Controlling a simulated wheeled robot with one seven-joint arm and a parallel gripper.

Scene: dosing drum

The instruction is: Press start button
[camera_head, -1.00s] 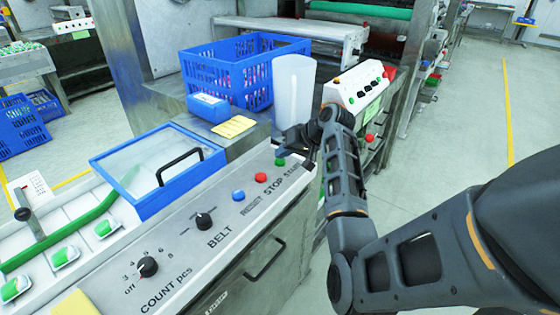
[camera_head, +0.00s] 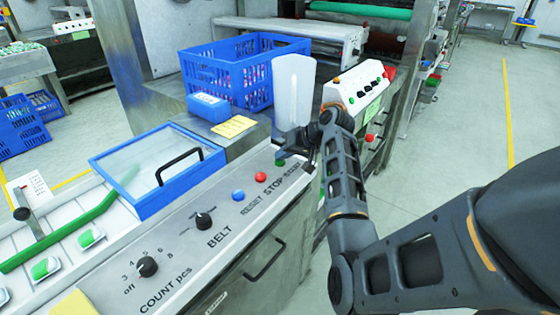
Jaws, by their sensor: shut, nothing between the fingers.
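The green start button (camera_head: 280,162) sits at the far right end of the sloped control panel (camera_head: 222,218), partly hidden by my gripper. My gripper (camera_head: 284,143) is right at this button, above and beside it. Its fingers look shut with nothing in them. I cannot tell whether the fingertips touch the button. A red stop button (camera_head: 261,176) and a blue reset button (camera_head: 238,195) lie to its left on the panel. The start label is partly covered by my gripper.
A BELT knob (camera_head: 203,220) and a COUNT knob (camera_head: 147,266) stand on the panel. Behind are a blue-framed clear lid (camera_head: 160,170), a blue crate (camera_head: 235,75), a blue box (camera_head: 208,107), and a white translucent container (camera_head: 293,90) close behind my gripper. Open floor lies right.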

